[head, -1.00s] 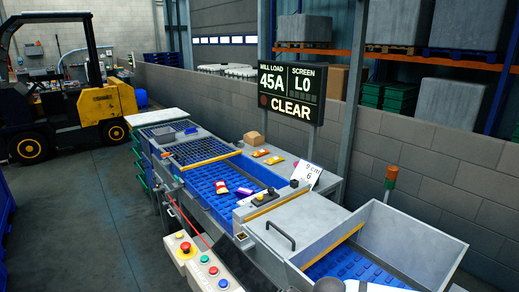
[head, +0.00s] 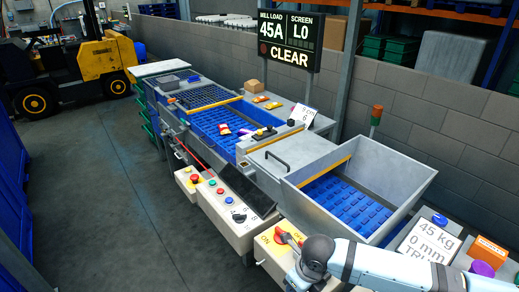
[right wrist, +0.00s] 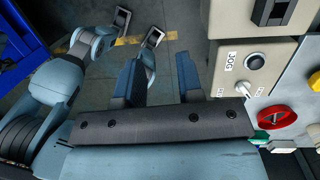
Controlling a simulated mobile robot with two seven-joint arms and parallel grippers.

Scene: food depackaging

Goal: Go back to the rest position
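My right gripper (right wrist: 160,75) points down at the floor in the right wrist view. Its two dark blue fingers are apart with nothing between them. In the head view my right arm comes in from the lower right, in front of the yellow ON panel (head: 268,243) with its red handle (head: 288,239); its fingers do not show there. My left gripper (right wrist: 138,28) shows at the top of the right wrist view. Its two fingers look spread and empty above the floor. It is not in the head view.
The control box (head: 237,225) with JOG switch and buttons runs along the conveyor's front. The blue conveyor belt (head: 215,134) carries a few packets. A grey bin (head: 398,182) stands at the right end. A blue crate (right wrist: 25,42) is near my left arm. The floor (head: 95,195) is clear.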

